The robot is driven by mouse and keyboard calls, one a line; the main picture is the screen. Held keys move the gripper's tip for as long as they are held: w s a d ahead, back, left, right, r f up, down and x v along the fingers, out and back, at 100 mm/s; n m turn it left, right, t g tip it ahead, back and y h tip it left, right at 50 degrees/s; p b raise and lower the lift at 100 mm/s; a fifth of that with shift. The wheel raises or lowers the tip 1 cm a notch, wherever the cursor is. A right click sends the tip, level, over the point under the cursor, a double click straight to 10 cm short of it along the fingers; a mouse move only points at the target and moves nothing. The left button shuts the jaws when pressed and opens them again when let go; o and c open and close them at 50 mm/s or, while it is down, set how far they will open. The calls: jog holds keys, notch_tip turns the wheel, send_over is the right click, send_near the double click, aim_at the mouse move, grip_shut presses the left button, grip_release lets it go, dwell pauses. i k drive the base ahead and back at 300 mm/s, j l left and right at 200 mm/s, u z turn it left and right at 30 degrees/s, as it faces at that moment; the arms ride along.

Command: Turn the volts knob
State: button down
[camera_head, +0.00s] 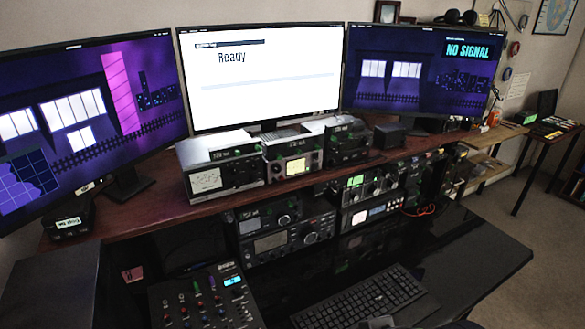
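Several radio and tuner units with knobs stand on and under the desk shelf. A grey unit with a white dial (207,181) is at the left on the shelf. Under the shelf are a dark radio with knobs (285,238) and a unit with a green display (360,183). Labels are too small to read, so I cannot tell which knob is the volts knob. My gripper is not recognizable in this view. A small grey shape at the bottom edge is unclear.
Three monitors stand along the back; the middle one (262,72) reads "Ready" and the right one (420,68) "NO SIGNAL". A mixer panel (205,298) and a black keyboard (362,300) lie in front. The black desk (470,248) is bare at right, with open floor beyond.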

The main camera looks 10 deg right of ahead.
aim_at(276, 168)
jog(key=l+u, duration=0.15)
jog(key=u, duration=0.25)
jog(key=l+u, duration=0.2)
jog(key=u, duration=0.25)
jog(key=l+u, duration=0.2)
jog(key=u, duration=0.2)
jog(key=l+u, duration=0.15)
jog(key=u, duration=0.25)
